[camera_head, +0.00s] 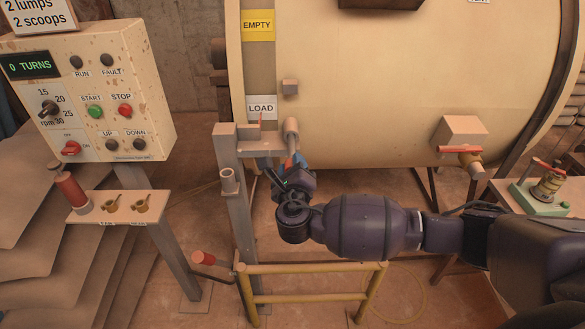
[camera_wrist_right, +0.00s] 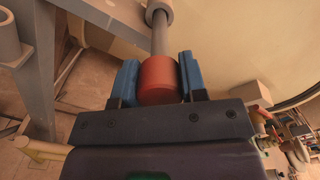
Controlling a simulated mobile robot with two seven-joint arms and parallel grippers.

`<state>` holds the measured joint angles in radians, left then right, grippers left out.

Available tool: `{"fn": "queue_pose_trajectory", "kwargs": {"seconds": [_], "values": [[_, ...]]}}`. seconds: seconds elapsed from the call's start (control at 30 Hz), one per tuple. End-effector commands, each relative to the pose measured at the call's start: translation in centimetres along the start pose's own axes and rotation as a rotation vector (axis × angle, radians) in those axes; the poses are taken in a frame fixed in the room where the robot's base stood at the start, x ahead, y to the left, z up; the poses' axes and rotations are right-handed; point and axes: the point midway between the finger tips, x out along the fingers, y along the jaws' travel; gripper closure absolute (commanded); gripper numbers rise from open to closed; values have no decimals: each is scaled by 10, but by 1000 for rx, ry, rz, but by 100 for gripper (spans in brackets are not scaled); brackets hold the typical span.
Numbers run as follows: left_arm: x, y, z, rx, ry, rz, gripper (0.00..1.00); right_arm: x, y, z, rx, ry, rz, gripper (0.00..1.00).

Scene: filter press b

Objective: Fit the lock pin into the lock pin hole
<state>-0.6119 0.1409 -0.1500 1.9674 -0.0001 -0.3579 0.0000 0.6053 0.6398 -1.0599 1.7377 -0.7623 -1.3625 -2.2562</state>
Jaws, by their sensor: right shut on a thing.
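My right gripper (camera_head: 287,167) is at the post beside the drum, its blue fingers (camera_wrist_right: 160,78) closed on the orange-red handle of the lock pin (camera_wrist_right: 158,80). The pin's grey shaft points away from the gripper toward a grey round collar (camera_wrist_right: 159,12), which also shows in the head view (camera_head: 291,129). The shaft's far end meets or enters the collar; I cannot tell how deep it is. Part of the shaft is bare between handle and collar. In the head view the gripper mostly hides the pin. My left gripper is not in view.
The grey post (camera_head: 240,215) carries a short open tube (camera_head: 228,180) on its left side. The large cream drum (camera_head: 380,90) stands close behind the gripper. A control panel (camera_head: 95,95) is at left, a yellow rail (camera_head: 310,268) below, and a valve with red lever (camera_head: 460,151) at right.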

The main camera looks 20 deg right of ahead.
Motion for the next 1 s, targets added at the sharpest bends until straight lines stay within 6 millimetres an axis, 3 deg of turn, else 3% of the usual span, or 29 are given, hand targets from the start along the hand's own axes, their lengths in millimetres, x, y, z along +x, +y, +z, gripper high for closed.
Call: {"fn": "queue_pose_trajectory", "kwargs": {"seconds": [1.0], "values": [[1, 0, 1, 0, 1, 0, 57, 21, -1, 1, 1, -2, -2, 96]]}}
